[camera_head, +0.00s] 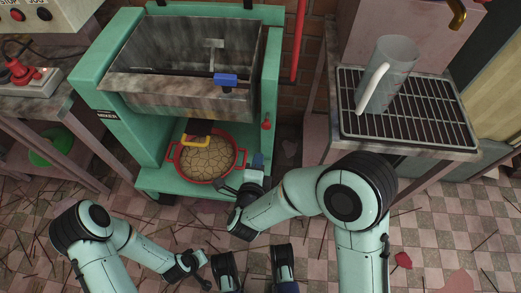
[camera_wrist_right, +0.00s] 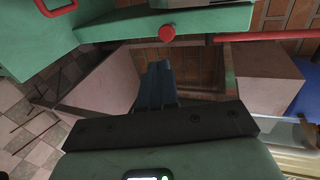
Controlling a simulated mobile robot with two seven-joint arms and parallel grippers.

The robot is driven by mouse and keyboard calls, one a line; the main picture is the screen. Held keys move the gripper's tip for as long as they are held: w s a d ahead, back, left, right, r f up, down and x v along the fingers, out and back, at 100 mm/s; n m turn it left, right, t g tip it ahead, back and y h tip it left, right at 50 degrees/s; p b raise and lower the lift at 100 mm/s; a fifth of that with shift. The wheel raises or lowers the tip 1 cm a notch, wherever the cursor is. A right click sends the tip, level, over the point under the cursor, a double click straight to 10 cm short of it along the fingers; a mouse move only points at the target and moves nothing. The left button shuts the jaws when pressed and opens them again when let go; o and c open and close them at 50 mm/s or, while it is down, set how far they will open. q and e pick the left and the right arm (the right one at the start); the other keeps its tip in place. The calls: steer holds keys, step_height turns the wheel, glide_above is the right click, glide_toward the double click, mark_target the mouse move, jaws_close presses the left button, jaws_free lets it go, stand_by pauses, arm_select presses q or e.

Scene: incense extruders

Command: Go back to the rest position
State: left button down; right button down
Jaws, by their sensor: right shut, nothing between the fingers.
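My right gripper (camera_head: 258,161) is in front of the green mixer's right front side, just right of a red-rimmed pan (camera_head: 208,160). Its blue fingers are shut and empty, and they also show together in the right wrist view (camera_wrist_right: 158,84). My left arm comes in low at the left, and its gripper (camera_head: 203,262) hangs above the floor, well apart from the mixer. Its fingers are too small to read.
The green mixer (camera_head: 152,135) holds a metal trough (camera_head: 180,90) above the pan of cracked tan dough. Tiled floor has scattered sticks.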

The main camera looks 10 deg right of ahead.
arm_select(q)
steer(key=shift+w+r, duration=0.2)
steer(key=shift+w, duration=0.1)
arm_select(e)
steer(key=shift+s+a+r, duration=0.1)
steer(key=shift+s+r, duration=0.05)
steer(key=shift+s, duration=0.35)
